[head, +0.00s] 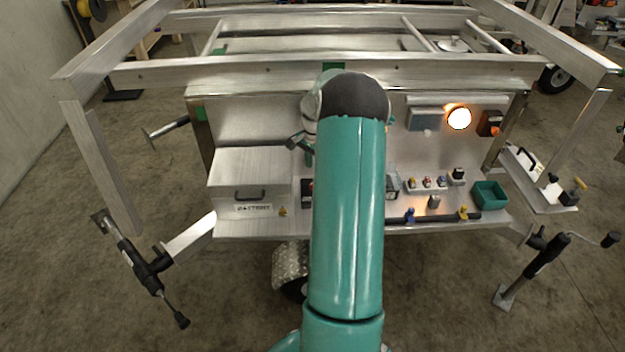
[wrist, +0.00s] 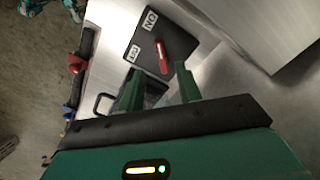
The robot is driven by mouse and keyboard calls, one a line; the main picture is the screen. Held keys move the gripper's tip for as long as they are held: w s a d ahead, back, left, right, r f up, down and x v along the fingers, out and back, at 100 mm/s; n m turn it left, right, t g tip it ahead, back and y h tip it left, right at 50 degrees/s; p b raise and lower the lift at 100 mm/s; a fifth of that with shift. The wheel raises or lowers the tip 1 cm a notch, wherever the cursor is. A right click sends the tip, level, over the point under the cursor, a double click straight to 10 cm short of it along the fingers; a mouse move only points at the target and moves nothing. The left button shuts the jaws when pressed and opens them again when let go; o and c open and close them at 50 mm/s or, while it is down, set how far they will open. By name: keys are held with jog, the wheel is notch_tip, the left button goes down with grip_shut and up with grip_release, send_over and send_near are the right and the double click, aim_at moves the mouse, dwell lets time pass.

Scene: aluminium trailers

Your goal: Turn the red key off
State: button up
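The red key (wrist: 162,57) shows in the wrist view as a narrow red bar on a dark plate (wrist: 178,38). The plate has a white ON label (wrist: 150,20) and a second white label (wrist: 133,53) whose text is hard to read. The key's upper end lies between the two labels; I cannot tell which setting it is at. My gripper (wrist: 158,72) is open, with green fingers apart and nothing between them. The key appears just beyond the fingertips, and I see no contact. In the head view my arm hides most of the plate and the key.
The trailer's front panel carries a lit round lamp (head: 459,118), a green bin (head: 489,194), small coloured connectors (head: 427,183) and a metal battery box (head: 248,175). Frame rails (head: 450,72) run above.

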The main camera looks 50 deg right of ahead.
notch_tip(320, 180, down, 7)
jog(key=shift+f, duration=0.1)
jog(key=shift+c, duration=0.2)
grip_shut()
